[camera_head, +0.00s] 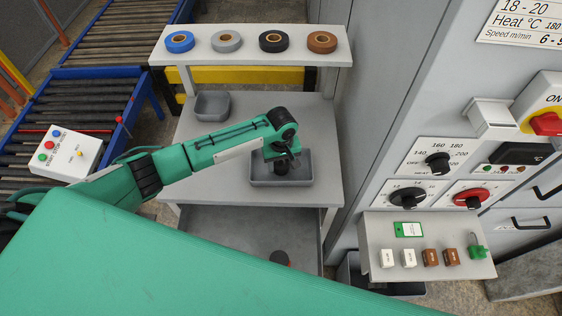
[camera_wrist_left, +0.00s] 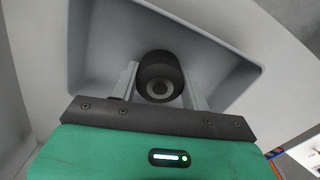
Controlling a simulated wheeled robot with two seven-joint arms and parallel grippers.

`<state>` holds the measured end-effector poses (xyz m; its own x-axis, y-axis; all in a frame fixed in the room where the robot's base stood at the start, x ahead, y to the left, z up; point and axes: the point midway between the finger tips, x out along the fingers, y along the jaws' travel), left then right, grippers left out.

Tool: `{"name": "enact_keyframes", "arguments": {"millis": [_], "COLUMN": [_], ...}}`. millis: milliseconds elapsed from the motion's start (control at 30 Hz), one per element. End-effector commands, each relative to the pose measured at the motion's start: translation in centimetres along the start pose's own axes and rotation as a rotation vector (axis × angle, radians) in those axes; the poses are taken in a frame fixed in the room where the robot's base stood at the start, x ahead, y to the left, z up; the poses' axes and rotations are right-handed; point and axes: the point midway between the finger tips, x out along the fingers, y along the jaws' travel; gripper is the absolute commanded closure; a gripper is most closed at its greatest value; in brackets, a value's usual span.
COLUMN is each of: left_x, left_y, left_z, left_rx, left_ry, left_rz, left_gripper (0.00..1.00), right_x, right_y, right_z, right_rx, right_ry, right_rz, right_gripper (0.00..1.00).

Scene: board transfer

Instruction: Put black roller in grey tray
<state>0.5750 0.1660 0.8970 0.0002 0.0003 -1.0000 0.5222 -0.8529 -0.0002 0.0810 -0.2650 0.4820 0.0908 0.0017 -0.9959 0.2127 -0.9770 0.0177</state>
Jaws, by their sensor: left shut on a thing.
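My left gripper (camera_head: 282,163) points down into the larger grey tray (camera_head: 303,178) on the table. In the left wrist view the black roller (camera_wrist_left: 160,76) sits between the two fingers of my left gripper (camera_wrist_left: 158,90), which is shut on it. The roller is over or inside the grey tray, whose wall (camera_wrist_left: 90,40) shows around it. I cannot tell whether the roller touches the tray floor. In the head view my gripper and arm hide much of the roller. My right gripper is not in view.
A smaller grey tray (camera_head: 212,106) stands at the table's back left. A raised shelf (camera_head: 215,57) with blue, grey, black and brown tape rolls crosses behind. A machine panel (camera_head: 440,165) stands to the right, with a ledge (camera_head: 425,262) of small blocks.

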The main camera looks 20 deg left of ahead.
Motion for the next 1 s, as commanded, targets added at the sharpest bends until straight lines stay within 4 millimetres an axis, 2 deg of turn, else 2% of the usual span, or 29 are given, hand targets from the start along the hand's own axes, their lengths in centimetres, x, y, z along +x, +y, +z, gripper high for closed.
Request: {"name": "enact_keyframes", "arguments": {"millis": [367,400,500,833,1000], "left_x": [0.4,0.5,0.5,0.2,-1.7], "left_y": [0.0,0.0,0.0,0.0,0.1], "left_z": [0.0,0.0,0.0,-0.1,0.0], "left_rx": [-0.001,-0.001,0.000,0.000,0.001], "left_ry": [0.001,0.001,0.001,0.001,0.001], "left_rz": [0.000,0.000,0.000,0.000,0.003], "left_gripper": [0.79,0.52,0.32,0.32,0.32], "right_x": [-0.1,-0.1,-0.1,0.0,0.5], "right_y": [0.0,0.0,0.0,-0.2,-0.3], "right_z": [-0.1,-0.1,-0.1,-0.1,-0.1], "right_rx": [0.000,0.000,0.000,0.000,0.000], "right_ry": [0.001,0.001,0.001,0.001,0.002], "right_rz": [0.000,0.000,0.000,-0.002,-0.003], "right_gripper": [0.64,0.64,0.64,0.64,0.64]}}
